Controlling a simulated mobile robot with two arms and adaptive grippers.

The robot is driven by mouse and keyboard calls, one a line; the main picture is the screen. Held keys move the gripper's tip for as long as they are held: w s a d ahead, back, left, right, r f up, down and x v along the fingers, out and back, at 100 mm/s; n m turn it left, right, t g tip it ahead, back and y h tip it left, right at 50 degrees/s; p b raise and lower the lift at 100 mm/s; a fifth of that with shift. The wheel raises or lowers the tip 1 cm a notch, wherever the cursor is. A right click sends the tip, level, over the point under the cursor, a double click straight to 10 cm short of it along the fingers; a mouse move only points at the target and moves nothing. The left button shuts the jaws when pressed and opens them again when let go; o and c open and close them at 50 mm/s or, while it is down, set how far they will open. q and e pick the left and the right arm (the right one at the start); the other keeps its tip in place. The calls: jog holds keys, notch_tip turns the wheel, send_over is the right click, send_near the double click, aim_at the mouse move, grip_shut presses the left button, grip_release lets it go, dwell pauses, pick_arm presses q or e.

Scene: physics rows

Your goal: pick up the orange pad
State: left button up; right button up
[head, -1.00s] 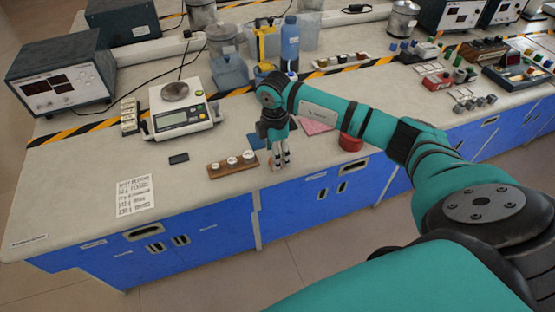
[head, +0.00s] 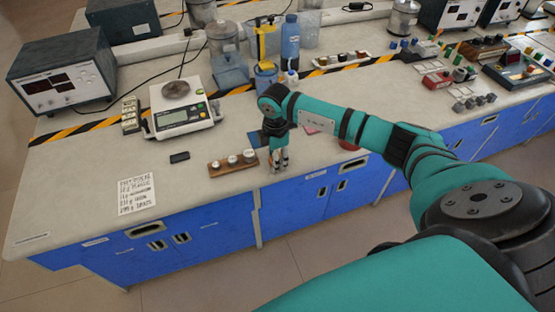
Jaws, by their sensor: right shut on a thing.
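My right gripper (head: 278,166) points down at the front edge of the bench, just right of the wooden block with white-topped pieces. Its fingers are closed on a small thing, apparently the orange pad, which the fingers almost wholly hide. I cannot tell whether it touches the bench top. A blue pad (head: 255,140) lies behind and left of the gripper, partly hidden by it. A pink pad (head: 312,129) shows only in part behind my right forearm. My left gripper is out of view.
The wooden block (head: 233,164) stands close left of the gripper. A red round thing (head: 348,144) is mostly hidden behind my arm. A scale (head: 181,112), a black box (head: 179,157) and a paper sheet (head: 137,194) lie left. Blue bottle (head: 290,42) stands behind.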

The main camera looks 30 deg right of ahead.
jog(key=shift+r, duration=0.5)
notch_tip(320, 180, up, 2)
jog(key=shift+r+b, duration=0.1)
jog(key=shift+b, duration=0.45)
jog(key=s+a+r+b, duration=0.1)
jog(key=s+a+b, duration=0.1)
jog(key=s+a, duration=0.9)
jog(key=shift+a+r+b, duration=0.3)
jog(key=shift+a+r, duration=0.1)
